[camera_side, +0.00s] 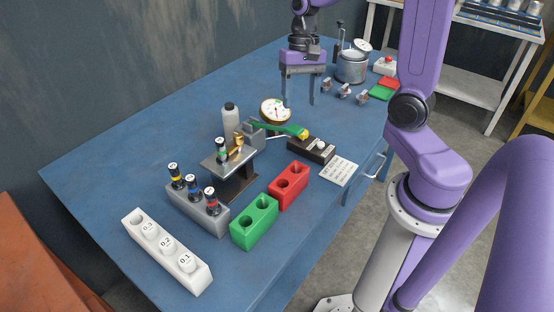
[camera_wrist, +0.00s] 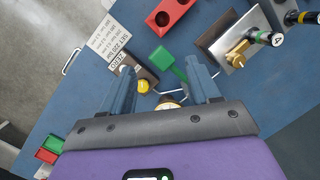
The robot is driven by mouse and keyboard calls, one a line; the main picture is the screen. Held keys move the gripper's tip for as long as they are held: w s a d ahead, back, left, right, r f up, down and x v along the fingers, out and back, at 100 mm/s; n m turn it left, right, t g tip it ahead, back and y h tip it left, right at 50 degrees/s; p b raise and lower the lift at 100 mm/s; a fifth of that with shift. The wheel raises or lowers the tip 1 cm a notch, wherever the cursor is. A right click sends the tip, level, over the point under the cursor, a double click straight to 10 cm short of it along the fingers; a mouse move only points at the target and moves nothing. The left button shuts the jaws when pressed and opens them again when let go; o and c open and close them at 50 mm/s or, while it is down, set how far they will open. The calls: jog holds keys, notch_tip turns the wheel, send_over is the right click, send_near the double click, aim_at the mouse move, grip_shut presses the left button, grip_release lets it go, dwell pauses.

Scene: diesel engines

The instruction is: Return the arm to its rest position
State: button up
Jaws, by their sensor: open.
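My gripper (camera_side: 299,102) is open and empty, pointing down above the far part of the blue table. Its two parallel fingers also frame the lower middle of the wrist view (camera_wrist: 162,78), with nothing between them held. In the side view it hangs behind the round dial gauge (camera_side: 275,111) and left of the metal pot (camera_side: 351,67). The test stand (camera_side: 229,158) holds one injector (camera_side: 221,148) upright and lies nearer the camera. Its green lever (camera_side: 280,129) points right, towards a dark block with a yellow knob (camera_side: 303,134).
A grey rack (camera_side: 205,213) holds three injectors. A white tray (camera_side: 178,262), a green block (camera_side: 254,228) and a red block (camera_side: 288,190) stand at the front. A grey bottle (camera_side: 230,121), printed card (camera_side: 339,171) and red-green boxes (camera_side: 383,89) are around. The left table area is clear.

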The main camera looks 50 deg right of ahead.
jog(key=s+a+n+h, duration=0.1)
jog(key=s+a+n, duration=0.4)
jog(key=s+n, duration=0.4)
jog(key=s+a+n+t, duration=0.1)
jog(key=s+a+n, duration=0.3)
jog(key=s+n, duration=0.5)
jog(key=shift+a+n+t+h, duration=0.3)
jog(key=shift+a+n+h, duration=0.1)
jog(key=shift+n, duration=0.4)
